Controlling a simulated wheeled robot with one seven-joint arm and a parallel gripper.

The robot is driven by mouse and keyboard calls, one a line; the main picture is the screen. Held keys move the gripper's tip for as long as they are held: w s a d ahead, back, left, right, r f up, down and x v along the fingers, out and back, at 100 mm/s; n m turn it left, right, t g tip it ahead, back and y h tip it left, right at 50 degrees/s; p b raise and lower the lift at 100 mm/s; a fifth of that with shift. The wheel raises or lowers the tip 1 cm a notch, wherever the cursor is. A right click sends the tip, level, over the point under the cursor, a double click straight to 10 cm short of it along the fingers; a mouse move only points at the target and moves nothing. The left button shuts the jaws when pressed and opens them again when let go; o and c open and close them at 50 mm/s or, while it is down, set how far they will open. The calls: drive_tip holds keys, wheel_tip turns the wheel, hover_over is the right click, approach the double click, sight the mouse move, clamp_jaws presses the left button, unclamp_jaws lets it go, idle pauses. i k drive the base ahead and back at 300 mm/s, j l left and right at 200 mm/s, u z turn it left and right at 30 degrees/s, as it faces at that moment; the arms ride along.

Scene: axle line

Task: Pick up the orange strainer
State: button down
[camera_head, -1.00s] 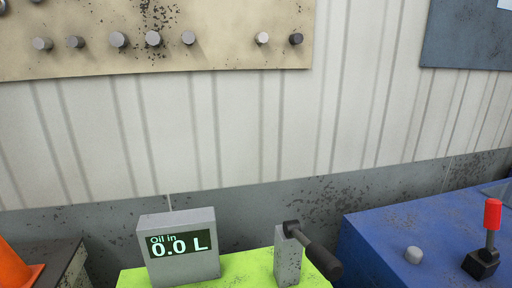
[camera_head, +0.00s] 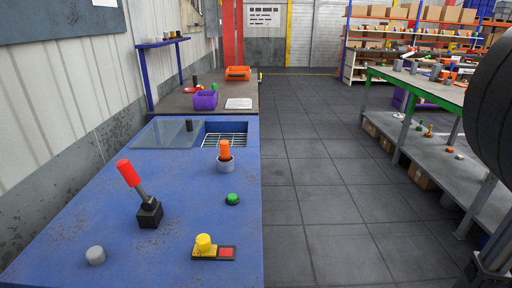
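An orange upright piece (camera_head: 224,149), which may be the orange strainer, stands in a short grey cylinder (camera_head: 225,165) on the blue bench (camera_head: 185,215). It is beside the bench's wire-grid basin, and its lower end is hidden inside the cylinder. Its shape is too small to make out for certain. My gripper is not in view.
The bench also holds a red-handled lever (camera_head: 131,176), a grey knob (camera_head: 95,255), a green button (camera_head: 232,199) and a yellow knob (camera_head: 204,243). An orange bin (camera_head: 238,73) and a purple bin (camera_head: 205,100) stand farther back. Right of the bench is clear floor (camera_head: 310,180).

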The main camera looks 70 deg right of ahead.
sight(224, 146)
drive_tip(key=z, duration=1.15)
drive_tip(key=i+l, duration=0.2)
drive_tip(key=l, duration=0.2)
drive_tip(key=i+l, duration=0.15)
drive_tip(key=l, duration=0.25)
drive_tip(key=i+l, duration=0.2)
drive_tip(key=l, duration=0.2)
